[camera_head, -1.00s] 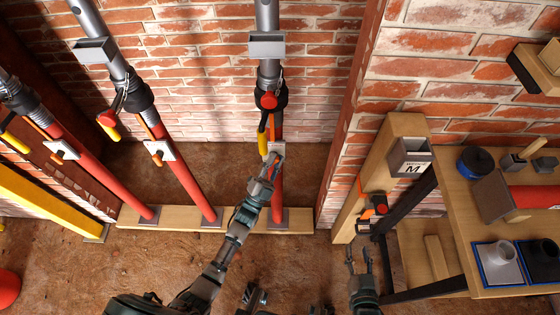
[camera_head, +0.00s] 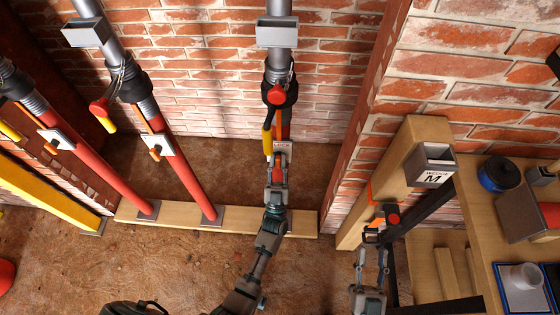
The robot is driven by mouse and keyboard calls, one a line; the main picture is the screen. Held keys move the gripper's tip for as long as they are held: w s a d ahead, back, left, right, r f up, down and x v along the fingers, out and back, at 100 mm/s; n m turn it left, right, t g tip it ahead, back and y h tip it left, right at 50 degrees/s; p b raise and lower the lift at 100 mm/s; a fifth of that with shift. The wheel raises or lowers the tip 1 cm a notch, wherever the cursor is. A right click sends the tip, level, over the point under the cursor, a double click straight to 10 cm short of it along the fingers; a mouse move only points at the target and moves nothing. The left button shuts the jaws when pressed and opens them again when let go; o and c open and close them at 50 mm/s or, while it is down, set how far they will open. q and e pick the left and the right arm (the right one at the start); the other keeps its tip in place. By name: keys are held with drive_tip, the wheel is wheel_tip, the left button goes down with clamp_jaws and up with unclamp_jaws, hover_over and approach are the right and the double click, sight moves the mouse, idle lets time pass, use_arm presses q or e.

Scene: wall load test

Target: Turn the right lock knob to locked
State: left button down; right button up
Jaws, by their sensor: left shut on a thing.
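The right prop is a red and grey post with a white plate (camera_head: 284,147) on its red tube. My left gripper (camera_head: 278,162) is at this plate, in front of the tube, and is shut. The right lock knob is hidden behind its fingers, so its angle cannot be told. Matching orange knobs show on the middle prop (camera_head: 155,153) and the left prop (camera_head: 50,148). My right gripper (camera_head: 372,254) is open, its fingers apart, below a red and black tool (camera_head: 389,215) by the wooden post.
A red round handle (camera_head: 277,94) and a yellow grip (camera_head: 267,140) hang on the right prop above my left gripper. A wooden sill (camera_head: 250,218) runs along the props' feet. A wooden post (camera_head: 395,180) with a grey wedge box (camera_head: 432,165) and a workbench stand at right.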

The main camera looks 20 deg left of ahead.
use_arm(q)
drive_tip(key=shift+w+a+f+g, duration=0.15)
drive_tip(key=shift+f+g, duration=0.15)
drive_tip(key=shift+f, duration=0.65)
drive_tip(key=c, duration=1.2)
unclamp_jaws()
drive_tip(key=shift+o, duration=0.6)
drive_tip(key=shift+w+f, duration=0.1)
drive_tip(key=shift+w, duration=0.25)
drive_tip(key=shift+s+r, duration=0.2)
drive_tip(key=shift+r, duration=0.05)
drive_tip(key=shift+s+f, duration=0.2)
drive_tip(key=v, duration=1.1)
drive_tip(key=shift+f, duration=0.5)
drive_tip(key=shift+w, duration=0.15)
